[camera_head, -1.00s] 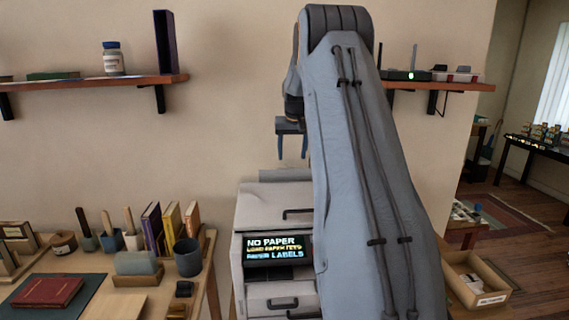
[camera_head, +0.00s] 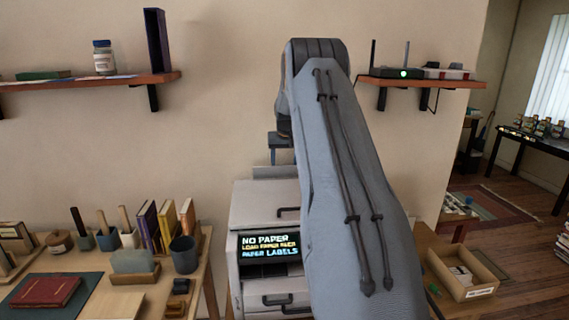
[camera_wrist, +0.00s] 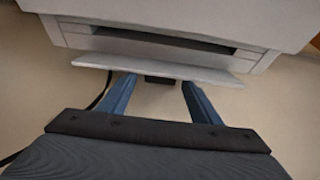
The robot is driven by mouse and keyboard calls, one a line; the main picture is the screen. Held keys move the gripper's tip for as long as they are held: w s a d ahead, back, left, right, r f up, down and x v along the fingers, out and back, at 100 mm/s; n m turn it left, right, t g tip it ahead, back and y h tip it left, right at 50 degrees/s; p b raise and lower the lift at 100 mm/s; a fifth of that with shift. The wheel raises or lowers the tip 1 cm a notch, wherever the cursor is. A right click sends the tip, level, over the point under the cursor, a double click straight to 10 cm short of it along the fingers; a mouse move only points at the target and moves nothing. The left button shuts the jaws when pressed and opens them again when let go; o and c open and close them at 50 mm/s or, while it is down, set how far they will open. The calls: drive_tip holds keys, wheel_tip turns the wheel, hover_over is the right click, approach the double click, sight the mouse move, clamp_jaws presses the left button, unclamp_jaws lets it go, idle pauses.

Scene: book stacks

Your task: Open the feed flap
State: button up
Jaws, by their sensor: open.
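The light-grey printer (camera_head: 262,205) stands beside the desk, its screen (camera_head: 268,248) reading "NO PAPER". The feed flap (camera_head: 275,172) shows as a narrow grey panel along its rear top edge, partly hidden by my arm. In the wrist view, the flap (camera_wrist: 160,67) is a thin pale panel below a dark slot. A small black tab (camera_wrist: 160,80) shows under its middle. My gripper (camera_wrist: 158,84) is open, its blue fingers either side of the tab, tips close to the flap's edge; contact cannot be told. In the head view, my gripper (camera_head: 280,158) is just above the flap, partly hidden.
Wall shelves hang at left (camera_head: 90,85) and right (camera_head: 420,80). The desk (camera_head: 205,270) at left holds books, a dark cup (camera_head: 186,255) and tools. An open box (camera_head: 465,272) stands right of the printer. A dark cable (camera_wrist: 100,92) runs beside the left finger.

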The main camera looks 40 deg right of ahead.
drive_tip(key=shift+c, duration=0.2)
drive_tip(key=c, duration=1)
drive_tip(key=shift+w+d+f+g+b, duration=0.1)
drive_tip(key=shift+w+d+g+b, duration=0.1)
drive_tip(key=shift+w+g+b, duration=0.15)
drive_tip(key=shift+w+g+y+b, duration=0.1)
drive_tip(key=shift+g+y+b, duration=0.2)
drive_tip(key=shift+y, duration=0.1)
drive_tip(key=o, duration=1)
drive_tip(key=shift+o, duration=0.2)
drive_tip(key=shift+r, duration=0.2)
drive_tip(key=shift+b+v, duration=1.25)
drive_tip(key=shift+v, duration=2.6)
